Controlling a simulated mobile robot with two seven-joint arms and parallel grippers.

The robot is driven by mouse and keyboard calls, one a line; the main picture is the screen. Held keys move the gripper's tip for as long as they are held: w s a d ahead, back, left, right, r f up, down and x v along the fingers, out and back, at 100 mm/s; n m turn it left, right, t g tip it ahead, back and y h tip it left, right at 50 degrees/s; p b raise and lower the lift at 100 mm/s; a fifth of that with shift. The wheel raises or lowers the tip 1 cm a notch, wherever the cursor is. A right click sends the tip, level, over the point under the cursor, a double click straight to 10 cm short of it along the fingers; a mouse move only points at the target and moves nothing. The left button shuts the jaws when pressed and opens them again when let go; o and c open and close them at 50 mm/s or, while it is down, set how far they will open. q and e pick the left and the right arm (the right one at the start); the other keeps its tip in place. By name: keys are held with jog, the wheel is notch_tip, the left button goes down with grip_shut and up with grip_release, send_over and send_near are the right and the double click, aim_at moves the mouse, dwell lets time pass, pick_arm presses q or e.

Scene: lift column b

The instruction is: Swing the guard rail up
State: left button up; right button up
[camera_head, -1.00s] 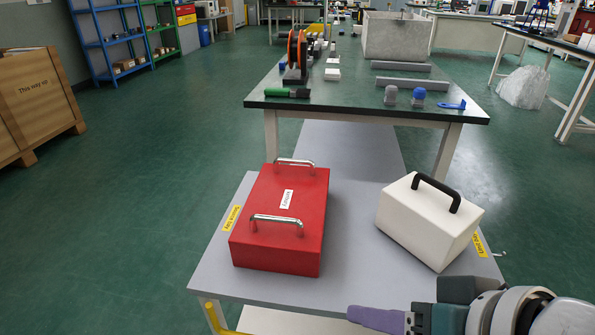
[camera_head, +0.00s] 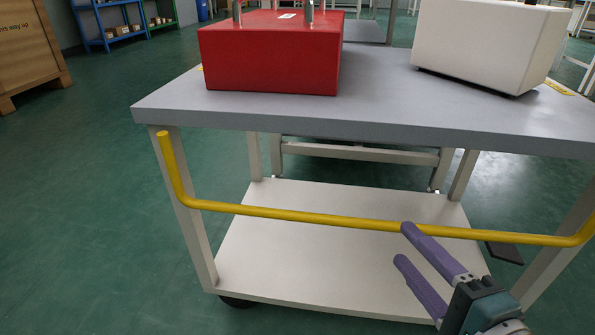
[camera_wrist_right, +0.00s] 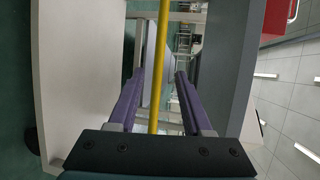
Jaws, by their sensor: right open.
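The guard rail (camera_head: 310,218) is a yellow bar with upturned ends. It hangs low along the near side of the grey-topped cart (camera_head: 240,108), below the top and in front of the lower shelf. My right gripper (camera_head: 404,245) is open and empty at the rail's right half. Its upper purple finger overlaps the rail in the head view, and its lower finger is below it. In the right wrist view the rail (camera_wrist_right: 160,45) runs lined up with the gap between the two fingers. I cannot tell whether a finger touches it. My left gripper is not in view.
A red box (camera_head: 270,62) with metal handles stands on the cart top at left, and a white box (camera_head: 485,50) stands at right. The white lower shelf (camera_head: 320,255) is bare. Green floor is free left of the cart.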

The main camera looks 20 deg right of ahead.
aim_at(384, 222)
jog(key=b+x, duration=0.5)
jog(key=x, duration=0.5)
jog(key=shift+d+f+b, duration=0.1)
jog(key=shift+b, duration=0.2)
jog(key=c, duration=0.7)
grip_shut()
